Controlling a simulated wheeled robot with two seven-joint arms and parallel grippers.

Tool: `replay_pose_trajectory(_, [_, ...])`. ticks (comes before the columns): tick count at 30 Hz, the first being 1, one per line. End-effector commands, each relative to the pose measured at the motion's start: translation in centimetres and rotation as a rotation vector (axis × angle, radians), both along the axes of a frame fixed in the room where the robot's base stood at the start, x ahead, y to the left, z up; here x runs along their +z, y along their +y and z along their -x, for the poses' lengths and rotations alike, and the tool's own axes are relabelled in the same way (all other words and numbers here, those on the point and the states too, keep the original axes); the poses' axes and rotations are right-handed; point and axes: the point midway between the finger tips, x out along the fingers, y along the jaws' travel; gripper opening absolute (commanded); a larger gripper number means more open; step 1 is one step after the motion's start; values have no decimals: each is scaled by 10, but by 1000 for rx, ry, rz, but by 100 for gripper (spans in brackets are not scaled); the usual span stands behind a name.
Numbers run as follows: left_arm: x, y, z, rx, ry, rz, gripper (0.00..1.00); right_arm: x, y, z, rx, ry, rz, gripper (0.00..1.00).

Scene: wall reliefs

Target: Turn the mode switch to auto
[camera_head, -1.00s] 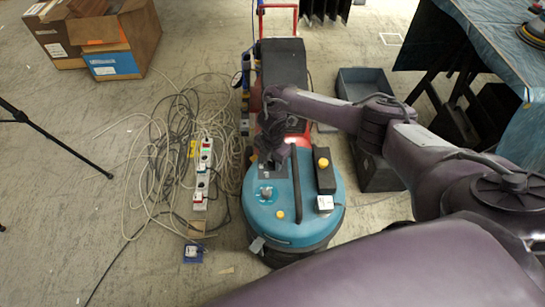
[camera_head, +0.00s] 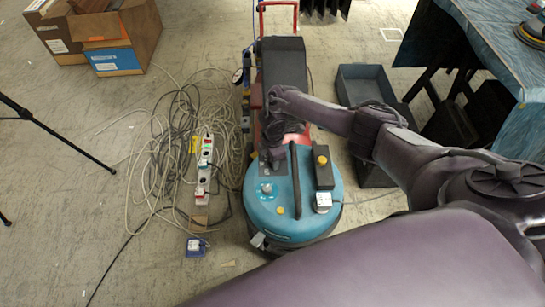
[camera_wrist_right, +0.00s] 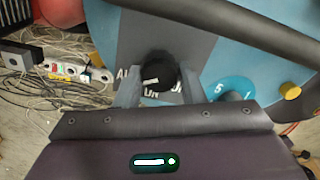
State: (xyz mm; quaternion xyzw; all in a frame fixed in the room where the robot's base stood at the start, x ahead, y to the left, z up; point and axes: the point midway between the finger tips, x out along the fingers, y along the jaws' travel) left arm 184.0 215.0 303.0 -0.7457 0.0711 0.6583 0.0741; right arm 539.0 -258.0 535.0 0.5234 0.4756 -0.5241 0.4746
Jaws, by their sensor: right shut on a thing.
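The mode switch is a small round black knob (camera_wrist_right: 160,72) with a short white mark, on a dark panel (camera_wrist_right: 190,45) of the blue machine (camera_head: 316,218). Lettering beginning "AU" shows left of the knob; other lettering below it is partly covered. My right gripper (camera_wrist_right: 158,88) is shut on the knob, with one grey finger on each side. I cannot tell exactly which label the mark points to. My left gripper is not in view.
A black curved handle (camera_head: 296,180) runs close beside the panel. A blue numbered dial (camera_wrist_right: 235,87), a yellow knob (camera_wrist_right: 290,90) and a red round part (camera_wrist_right: 64,10) are near. Tangled cables and a power strip (camera_head: 204,165) lie left of the machine.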

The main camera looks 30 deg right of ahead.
Motion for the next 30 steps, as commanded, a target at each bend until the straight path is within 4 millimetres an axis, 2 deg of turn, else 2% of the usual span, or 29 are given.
replay_pose_trajectory(9, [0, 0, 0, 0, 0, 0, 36, 1, -2, -2, -6, -4, 3, 13])
replay_pose_trajectory(10, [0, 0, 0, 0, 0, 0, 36, 1, -2, -2, -6, -4, 3, 40])
replay_pose_trajectory(14, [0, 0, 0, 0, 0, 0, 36, 1, -2, -1, -4, -3, 2, 57])
replay_pose_trajectory(23, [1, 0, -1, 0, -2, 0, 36, 2, -1, -1, -2, -1, 1, 58])
replay_pose_trajectory(26, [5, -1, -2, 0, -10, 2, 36, 11, -1, -1, -3, -2, 1, 58])
replay_pose_trajectory(30, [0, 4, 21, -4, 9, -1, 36, 36, -2, -1, -2, -3, 0, 58])
